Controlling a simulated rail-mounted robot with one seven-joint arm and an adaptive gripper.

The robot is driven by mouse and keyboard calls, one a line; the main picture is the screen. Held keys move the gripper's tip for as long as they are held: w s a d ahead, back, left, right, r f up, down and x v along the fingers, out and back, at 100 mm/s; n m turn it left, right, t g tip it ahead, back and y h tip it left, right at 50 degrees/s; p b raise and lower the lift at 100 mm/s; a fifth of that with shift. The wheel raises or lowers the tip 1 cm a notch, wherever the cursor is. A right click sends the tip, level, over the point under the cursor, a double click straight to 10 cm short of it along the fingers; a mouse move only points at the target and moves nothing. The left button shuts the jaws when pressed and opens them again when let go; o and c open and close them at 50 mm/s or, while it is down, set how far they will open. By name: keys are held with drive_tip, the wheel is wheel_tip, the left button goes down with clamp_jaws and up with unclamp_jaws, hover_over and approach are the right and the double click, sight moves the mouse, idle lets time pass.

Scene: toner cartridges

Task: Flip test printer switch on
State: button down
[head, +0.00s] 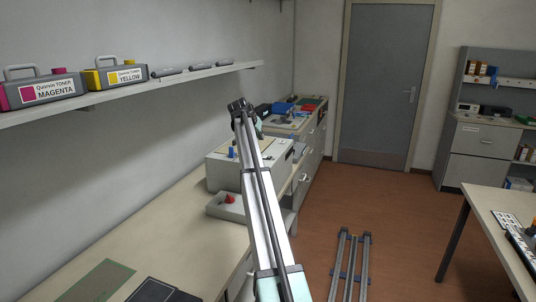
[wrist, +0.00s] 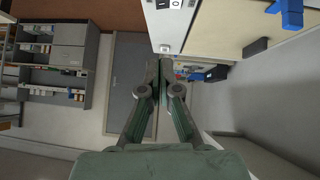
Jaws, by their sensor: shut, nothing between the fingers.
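The test printer (head: 225,172) is a pale grey box on the bench along the left wall, with a small blue part on top. My arm crosses in front of its right side in the head view. In the wrist view, a pale printer-like body (wrist: 220,22) fills the top right. Its white side carries a black-and-white switch or label (wrist: 168,4) with an O-like mark, cut by the top edge; its on or off state cannot be told. My gripper (wrist: 158,72) is shut and empty, its fingertips apart from that switch. In the head view the fingers are mostly hidden behind my arm.
A grey tray (head: 222,207) with a red knob sits before the printer. Magenta (head: 42,92) and yellow (head: 115,76) toner cartridges stand on the wall shelf (head: 130,97). Farther back is a cluttered cabinet (head: 300,120). A table (head: 487,208) stands at right; floor between is partly open.

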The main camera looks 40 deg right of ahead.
drive_tip(key=shift+d, duration=0.1)
drive_tip(key=p, duration=0.3)
hover_over(268, 160)
drive_tip(key=f, duration=0.7)
drive_tip(key=shift+w+d+f, duration=0.1)
drive_tip(key=shift+w+d, duration=0.05)
drive_tip(key=shift+w, duration=0.15)
drive_tip(key=shift+s+f+p, duration=0.15)
drive_tip(key=shift+f+p, duration=0.2)
drive_tip(key=shift+f, duration=0.25)
drive_tip(key=shift+s+f+p, duration=0.15)
drive_tip(key=shift+f+p, duration=0.15)
drive_tip(key=shift+f, duration=1)
